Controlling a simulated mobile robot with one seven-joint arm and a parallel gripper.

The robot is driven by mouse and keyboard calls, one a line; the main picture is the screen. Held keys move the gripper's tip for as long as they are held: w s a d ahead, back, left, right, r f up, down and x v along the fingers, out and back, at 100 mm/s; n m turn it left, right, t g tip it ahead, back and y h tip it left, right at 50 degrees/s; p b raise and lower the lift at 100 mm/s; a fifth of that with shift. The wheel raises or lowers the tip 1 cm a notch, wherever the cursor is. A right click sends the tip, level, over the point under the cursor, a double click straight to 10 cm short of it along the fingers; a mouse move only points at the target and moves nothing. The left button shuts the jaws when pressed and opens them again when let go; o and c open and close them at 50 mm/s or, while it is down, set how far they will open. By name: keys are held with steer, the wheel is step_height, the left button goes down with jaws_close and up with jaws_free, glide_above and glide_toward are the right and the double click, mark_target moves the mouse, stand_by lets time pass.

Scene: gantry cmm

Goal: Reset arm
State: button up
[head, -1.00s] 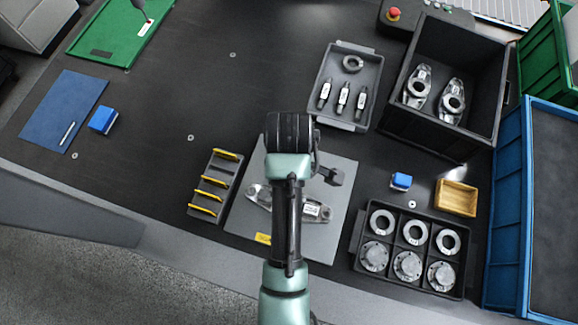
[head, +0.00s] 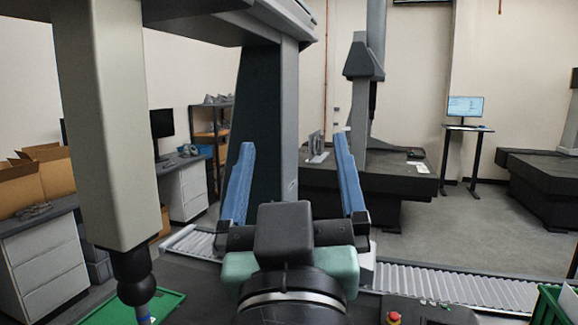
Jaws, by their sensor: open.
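My gripper (head: 294,146) is raised in the lower middle of the head view, its two long blue fingers pointing up and spread wide apart. Nothing is between the fingers, so it is open and empty. Its dark body and green wrist fill the bottom middle of the picture. The work surface with the parts and trays is mostly below the view.
A thick pale gantry column (head: 105,130) with a black probe head (head: 133,275) hangs at the left, above a green tray (head: 165,308). A roller conveyor (head: 450,287) runs behind. A red emergency button (head: 393,318) shows at the bottom right.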

steer(key=s+r+m+t, duration=0.1)
steer(key=s+r+t, duration=0.2)
steer(key=s+r, duration=0.4)
steer(key=shift+s+a+r+t, duration=0.25)
steer(key=shift+r+t, duration=0.15)
steer(key=shift+r, duration=0.15)
stand_by(0.8)
